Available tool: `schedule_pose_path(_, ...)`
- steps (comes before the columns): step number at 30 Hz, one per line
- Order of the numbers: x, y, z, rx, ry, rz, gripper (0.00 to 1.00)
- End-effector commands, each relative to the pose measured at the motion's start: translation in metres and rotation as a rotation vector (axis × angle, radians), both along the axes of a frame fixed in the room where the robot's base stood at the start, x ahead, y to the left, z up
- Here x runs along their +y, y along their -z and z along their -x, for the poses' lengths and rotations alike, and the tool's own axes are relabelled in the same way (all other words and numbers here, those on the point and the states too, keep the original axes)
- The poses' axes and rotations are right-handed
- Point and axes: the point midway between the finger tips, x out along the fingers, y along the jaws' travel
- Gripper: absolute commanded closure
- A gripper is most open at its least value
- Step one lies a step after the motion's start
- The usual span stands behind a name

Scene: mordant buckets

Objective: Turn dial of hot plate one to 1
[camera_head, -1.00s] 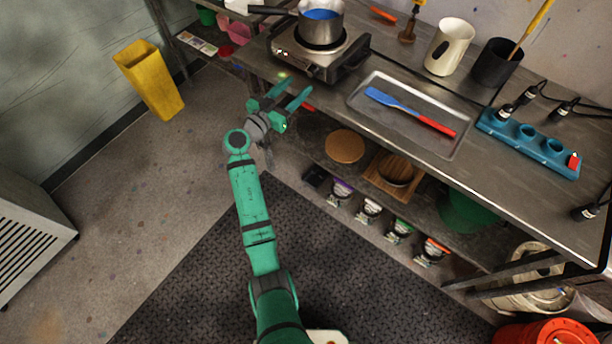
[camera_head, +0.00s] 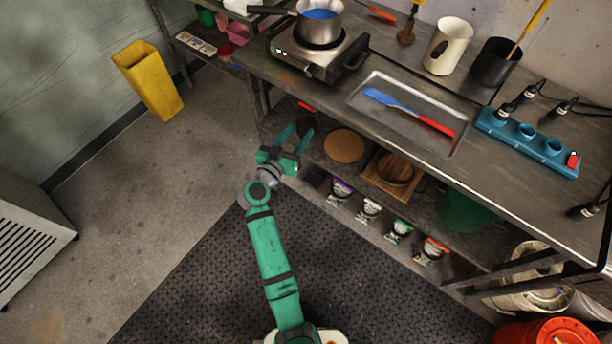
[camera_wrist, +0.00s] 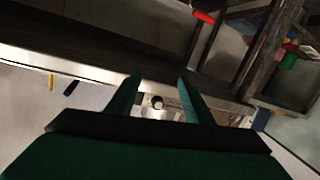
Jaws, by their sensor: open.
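The hot plate (camera_head: 282,51) stands at the back left of the metal bench, with a steel pot (camera_head: 320,30) of blue liquid on it. Its dial (camera_head: 312,70) is a small dark knob on the front face; its setting is too small to read. My gripper (camera_head: 297,132) is open and empty, lower in the picture than the hot plate and apart from it, in front of the bench's lower shelf.
A metal tray (camera_head: 362,108) with a blue-and-red spatula lies right of the hot plate. A blue socket strip (camera_head: 500,128) is farther right. A yellow bin (camera_head: 148,80) stands left; the floor between is clear.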

Motion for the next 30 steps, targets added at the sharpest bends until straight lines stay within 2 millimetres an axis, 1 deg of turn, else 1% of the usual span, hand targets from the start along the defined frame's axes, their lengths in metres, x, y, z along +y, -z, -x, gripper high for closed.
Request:
schedule_pose_path(1,-0.004,0.007,0.007,0.013,-0.011,0.002,0.53)
schedule_pose_path(9,-0.015,0.039,0.038,0.074,-0.081,0.013,0.53)
schedule_pose_path(18,-0.025,0.068,0.078,0.13,-0.159,0.015,0.53)
schedule_pose_path(24,-0.028,0.079,0.098,0.152,-0.198,0.014,0.53)
schedule_pose_path(30,-0.029,0.083,0.106,0.16,-0.213,0.013,0.53)
